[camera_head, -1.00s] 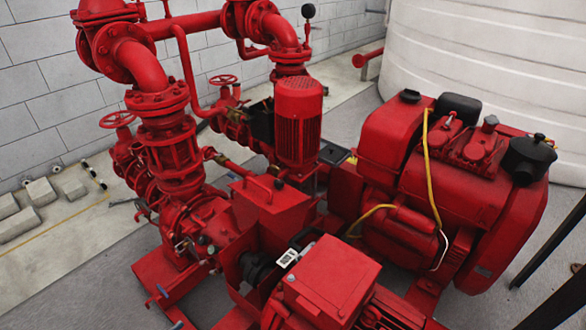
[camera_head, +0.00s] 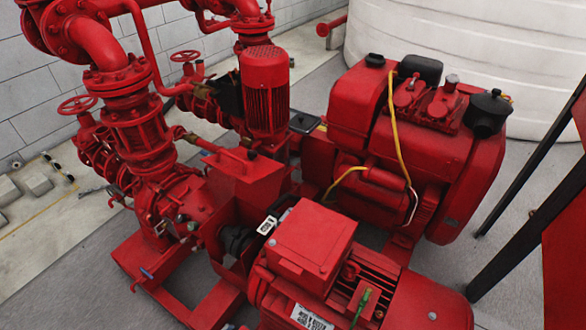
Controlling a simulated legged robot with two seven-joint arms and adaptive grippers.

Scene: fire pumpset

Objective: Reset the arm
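Neither of my arms nor grippers shows in the head view. The red fire pumpset fills the middle. Its electric motor (camera_head: 400,297) with a square terminal box (camera_head: 312,238) is at the bottom. The red diesel engine (camera_head: 405,150) stands behind it to the right, with a yellow cable along its side. The pump casing and pipework (camera_head: 130,110) rise on the left, with two red handwheels (camera_head: 77,104).
A large white tank (camera_head: 440,40) stands at the back right. Dark posts (camera_head: 515,170) and a red panel (camera_head: 565,250) are at the right edge. A grey block wall (camera_head: 30,80) is behind. Grey floor (camera_head: 60,280) is clear at the lower left.

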